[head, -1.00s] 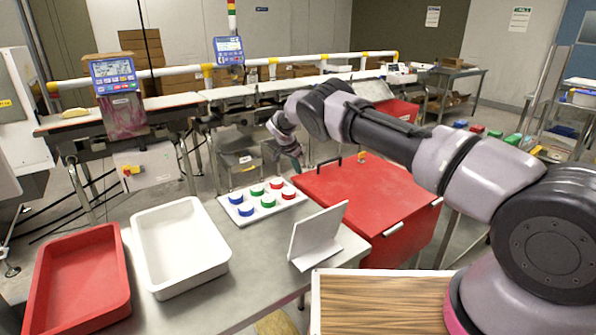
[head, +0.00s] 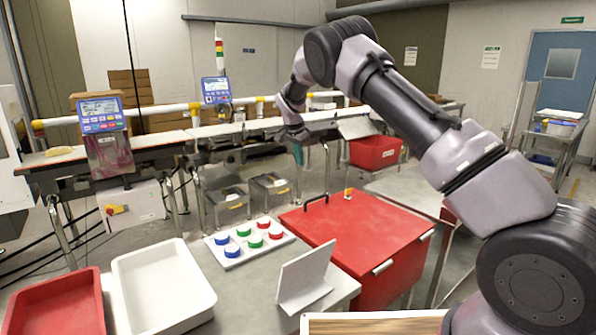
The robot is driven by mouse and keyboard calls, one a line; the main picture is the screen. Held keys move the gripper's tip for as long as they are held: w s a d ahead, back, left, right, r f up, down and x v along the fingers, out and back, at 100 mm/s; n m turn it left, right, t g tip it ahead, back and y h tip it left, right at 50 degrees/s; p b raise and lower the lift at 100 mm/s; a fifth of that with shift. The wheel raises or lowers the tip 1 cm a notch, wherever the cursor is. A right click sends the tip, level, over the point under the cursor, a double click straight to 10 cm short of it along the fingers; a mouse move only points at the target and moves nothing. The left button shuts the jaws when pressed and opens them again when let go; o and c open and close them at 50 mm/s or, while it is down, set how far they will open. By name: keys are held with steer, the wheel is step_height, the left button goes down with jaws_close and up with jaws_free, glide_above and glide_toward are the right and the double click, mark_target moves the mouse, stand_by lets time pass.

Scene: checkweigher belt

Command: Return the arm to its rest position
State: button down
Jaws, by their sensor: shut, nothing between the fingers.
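My arm reaches in from the right of the head view, with its elbow raised high. My gripper (head: 298,155) hangs at the arm's end, pointing down, shut and with nothing seen in it. It is in the air in front of the conveyor belt, above and behind the red lidded box (head: 355,235), and apart from both in the picture. The fingertips are small here and partly hard to make out.
A white tray (head: 205,290) and a red tray (head: 92,290) stand on the bench, near a white block with coloured caps (head: 249,242) and a tilted white panel (head: 306,275). The conveyor (head: 150,142) with blue displays (head: 102,113) runs behind. A red bin (head: 375,152) stands farther back.

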steer(key=s+d+r+y, duration=0.1)
steer(key=s+d+r, duration=0.5)
steer(key=r, duration=0.2)
steer(key=s+d+r+n+y, duration=0.1)
steer(key=s+d+r, duration=0.45)
steer(key=r, duration=0.25)
steer(key=s+d+r+y, duration=0.1)
steer(key=s+d+r, duration=0.4)
steer(key=d+r, duration=0.25)
steer(key=s+d+r+n+t+y, duration=0.1)
steer(key=s+d+r, duration=0.15)
steer(key=s, duration=0.45)
steer(key=s+d+r+t, duration=0.1)
steer(key=s+d+r, duration=0.15)
steer(key=s, duration=0.55)
steer(key=s+d+f+n+t, duration=0.1)
steer(key=s+f+n, duration=0.1)
steer(key=s, duration=1.3)
steer(key=shift+s+f+t, duration=0.35)
steer(key=shift+s+t, duration=0.05)
